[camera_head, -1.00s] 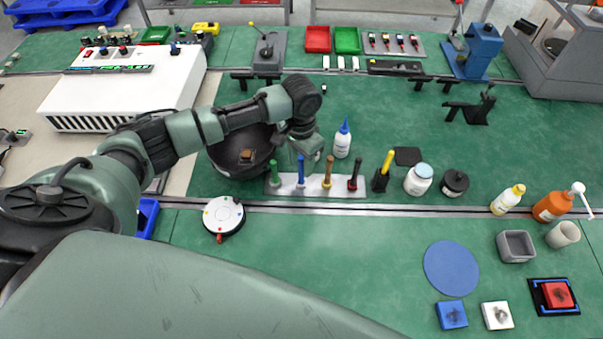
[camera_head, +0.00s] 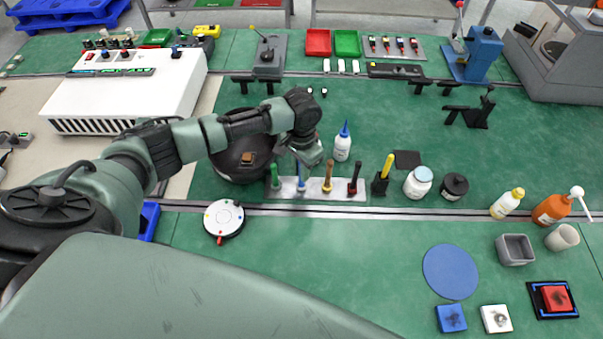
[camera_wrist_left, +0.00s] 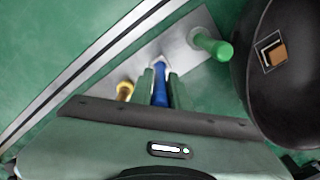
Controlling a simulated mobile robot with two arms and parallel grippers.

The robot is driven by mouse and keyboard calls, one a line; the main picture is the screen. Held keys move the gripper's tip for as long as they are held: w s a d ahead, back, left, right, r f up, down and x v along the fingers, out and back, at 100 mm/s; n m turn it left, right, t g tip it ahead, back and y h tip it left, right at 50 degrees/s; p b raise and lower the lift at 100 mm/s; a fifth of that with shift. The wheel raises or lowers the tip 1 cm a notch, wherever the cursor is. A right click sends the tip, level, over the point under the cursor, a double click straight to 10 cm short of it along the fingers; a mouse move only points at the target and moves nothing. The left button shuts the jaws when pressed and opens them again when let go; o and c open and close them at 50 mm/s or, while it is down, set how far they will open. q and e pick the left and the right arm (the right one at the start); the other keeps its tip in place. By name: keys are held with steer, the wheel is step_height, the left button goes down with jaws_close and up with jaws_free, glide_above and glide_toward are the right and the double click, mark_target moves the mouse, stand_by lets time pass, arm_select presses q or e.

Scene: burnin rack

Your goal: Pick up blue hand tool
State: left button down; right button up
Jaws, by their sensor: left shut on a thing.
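The blue hand tool (camera_head: 301,180) stands upright in the metal tool rack (camera_head: 345,190), between the green tool (camera_head: 275,176) and the wooden-brown tool (camera_head: 328,176). My left gripper (camera_head: 303,161) is over it, fingers pointing down. In the left wrist view the blue tool (camera_wrist_left: 160,86) lies between the two green fingers of my left gripper (camera_wrist_left: 160,84), which are shut on it. The green tool (camera_wrist_left: 212,44) and the yellowish tool (camera_wrist_left: 125,90) stand to either side. Its lower end is at the rack plate. My right gripper is not in view.
A blue-capped bottle (camera_head: 342,143) stands behind the rack. A black round pot (camera_head: 232,165) is close on the left. A metal rail runs in front.

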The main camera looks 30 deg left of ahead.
arm_select(q)
step_height(320, 180, up, 20)
steer(key=b, duration=0.3)
steer(key=shift+b, duration=0.3)
steer(key=shift+f, duration=0.1)
stand_by(2.1)
